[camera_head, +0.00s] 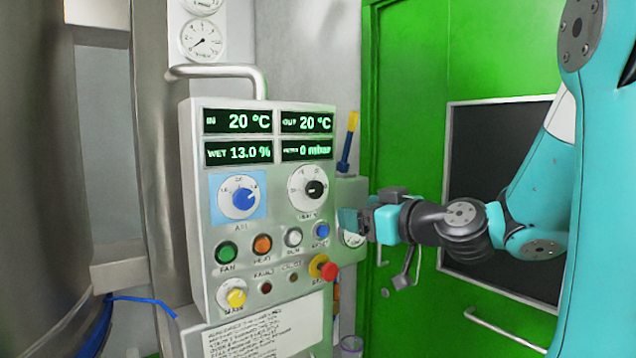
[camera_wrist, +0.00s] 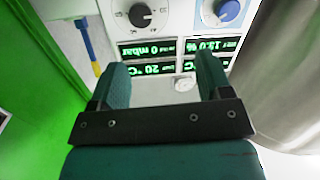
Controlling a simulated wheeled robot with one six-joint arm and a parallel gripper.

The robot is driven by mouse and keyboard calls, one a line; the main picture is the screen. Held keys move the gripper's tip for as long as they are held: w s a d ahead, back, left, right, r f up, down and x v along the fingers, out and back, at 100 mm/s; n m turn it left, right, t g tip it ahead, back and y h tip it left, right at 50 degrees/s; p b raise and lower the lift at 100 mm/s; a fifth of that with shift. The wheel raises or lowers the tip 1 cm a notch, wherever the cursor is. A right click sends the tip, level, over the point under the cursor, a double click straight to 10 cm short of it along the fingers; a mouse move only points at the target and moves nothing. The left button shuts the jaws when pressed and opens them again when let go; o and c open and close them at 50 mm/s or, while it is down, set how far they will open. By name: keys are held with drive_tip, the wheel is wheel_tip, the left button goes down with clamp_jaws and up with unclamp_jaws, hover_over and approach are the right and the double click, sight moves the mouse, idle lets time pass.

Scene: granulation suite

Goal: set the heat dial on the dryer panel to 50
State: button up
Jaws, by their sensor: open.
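The dryer panel (camera_head: 190,215) is a grey box with several displays and controls. It carries two dials. The right dial (camera_head: 314,189) has a black knob on a white scale; its label is too blurred to read. The left dial (camera_head: 243,196) has a blue knob on a blue plate, with a label like AIR. In the wrist view, which is upside down, the black knob (camera_wrist: 140,15) and blue knob (camera_wrist: 227,10) show at the top. My gripper (camera_head: 348,222) is open and empty, right of the panel in the head view. Its fingers (camera_wrist: 162,68) touch no dial there.
Displays (camera_head: 237,121) read 20 °C, 20 °C, 13.0 % and 0 mbar. Below the dials are coloured buttons, a red stop knob (camera_head: 328,271) and a yellow knob (camera_head: 236,297). A pipe handle (camera_head: 225,70) tops the panel. A green door (camera_head: 415,60) stands at right.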

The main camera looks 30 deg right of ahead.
drive_tip(key=d, duration=0.2)
drive_tip(key=h+p, duration=0.1)
drive_tip(key=p, duration=1)
approach(317, 190)
drive_tip(key=shift+m+t, duration=0.3)
drive_tip(key=w, duration=0.8)
drive_tip(key=shift+w+a, duration=0.25)
drive_tip(key=shift+w, duration=0.05)
drive_tip(key=shift+w+f, duration=0.2)
drive_tip(key=shift+w, duration=0.3)
drive_tip(key=c, duration=0.9)
